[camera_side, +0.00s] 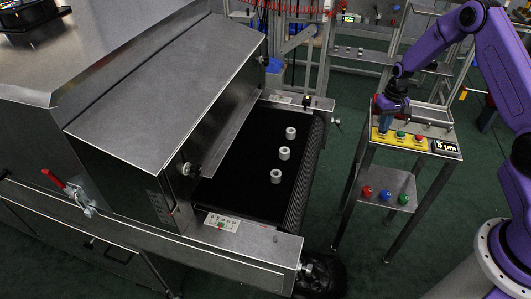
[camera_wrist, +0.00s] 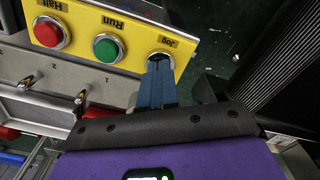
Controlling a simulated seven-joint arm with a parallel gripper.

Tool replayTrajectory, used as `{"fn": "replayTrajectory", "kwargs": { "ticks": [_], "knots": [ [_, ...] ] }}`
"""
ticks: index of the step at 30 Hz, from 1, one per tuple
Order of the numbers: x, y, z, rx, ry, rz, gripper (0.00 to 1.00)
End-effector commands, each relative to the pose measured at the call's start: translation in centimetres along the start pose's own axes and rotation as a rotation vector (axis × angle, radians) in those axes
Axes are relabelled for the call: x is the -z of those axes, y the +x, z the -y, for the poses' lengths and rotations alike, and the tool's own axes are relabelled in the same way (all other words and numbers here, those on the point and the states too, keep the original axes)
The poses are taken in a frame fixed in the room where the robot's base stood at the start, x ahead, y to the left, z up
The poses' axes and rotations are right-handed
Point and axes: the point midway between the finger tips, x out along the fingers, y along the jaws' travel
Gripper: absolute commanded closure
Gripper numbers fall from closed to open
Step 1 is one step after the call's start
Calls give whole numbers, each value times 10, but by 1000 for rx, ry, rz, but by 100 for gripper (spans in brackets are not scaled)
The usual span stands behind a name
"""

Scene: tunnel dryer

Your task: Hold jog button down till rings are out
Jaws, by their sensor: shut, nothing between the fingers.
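I cannot tell how far the button is pressed. In the side view my gripper (camera_side: 384,128) reaches down to the panel's left end.
The yellow panel (camera_side: 392,142) also has a green Run button (camera_wrist: 106,48) and a red Halt button (camera_wrist: 49,32) beside the jog button. A small display (camera_side: 446,148) sits at its right. Red, blue and green knobs stand on the shelf (camera_side: 379,205) below. The dryer hood (camera_side: 165,90) covers the belt's left end.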

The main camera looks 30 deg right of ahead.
Motion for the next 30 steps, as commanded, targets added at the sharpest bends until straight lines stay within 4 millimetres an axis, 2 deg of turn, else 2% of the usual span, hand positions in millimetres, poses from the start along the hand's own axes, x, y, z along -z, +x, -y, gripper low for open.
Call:
{"fn": "replayTrajectory", "kwargs": {
  "ticks": [8,30],
  "knots": [
    [-3,-1,0,0,1,11,100],
    [0,-53,0,0,1,1,100]
  ]
}}
